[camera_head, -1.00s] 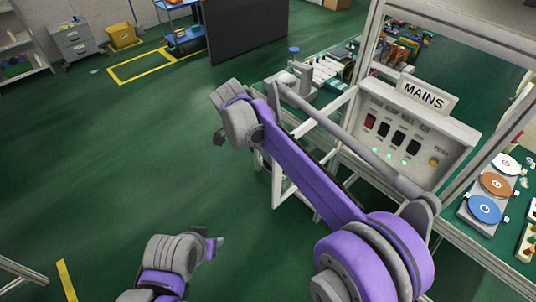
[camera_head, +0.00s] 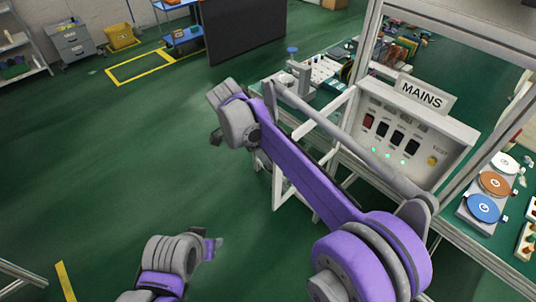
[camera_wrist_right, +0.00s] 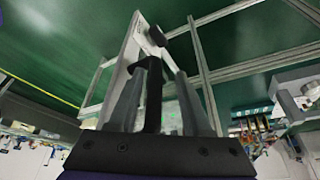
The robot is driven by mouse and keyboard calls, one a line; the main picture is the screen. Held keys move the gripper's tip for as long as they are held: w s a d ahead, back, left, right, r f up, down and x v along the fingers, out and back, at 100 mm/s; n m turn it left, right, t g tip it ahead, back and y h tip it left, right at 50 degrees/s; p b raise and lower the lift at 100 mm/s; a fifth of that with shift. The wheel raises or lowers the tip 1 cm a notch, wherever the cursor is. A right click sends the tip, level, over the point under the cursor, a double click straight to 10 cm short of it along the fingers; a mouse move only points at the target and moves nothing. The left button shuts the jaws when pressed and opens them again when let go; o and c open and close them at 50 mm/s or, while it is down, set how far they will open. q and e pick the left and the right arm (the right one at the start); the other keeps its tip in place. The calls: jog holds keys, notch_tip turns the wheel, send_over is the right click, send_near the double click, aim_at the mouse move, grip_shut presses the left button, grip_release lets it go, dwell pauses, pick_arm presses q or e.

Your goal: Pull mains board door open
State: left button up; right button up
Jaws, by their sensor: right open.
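The mains board (camera_head: 415,135) is a grey panel with a MAINS sign, dark and red switches and lit green lamps, at the right in the head view. A pale framed part (camera_head: 325,107) stands out from its left side, partly behind my right arm; I cannot tell there how far it is open. In the right wrist view a pale door edge (camera_wrist_right: 125,58) carries a black handle (camera_wrist_right: 154,92). My right gripper (camera_wrist_right: 160,78) is open, its fingers on either side of the handle; contact is unclear. My left gripper (camera_head: 214,246) is low in the head view, away from the board, its jaws unclear.
The green bench with coloured discs (camera_head: 493,185) lies right of the board. A small grey machine (camera_head: 300,78) stands on the bench behind it. A dark screen (camera_head: 245,30) and blue cart (camera_head: 183,35) are farther back.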

jog(key=w+v, duration=0.1)
jog(key=v, duration=0.9)
jog(key=shift+s+r+p, duration=0.3)
jog(key=shift+s+p, duration=0.15)
jog(key=shift+d, duration=0.15)
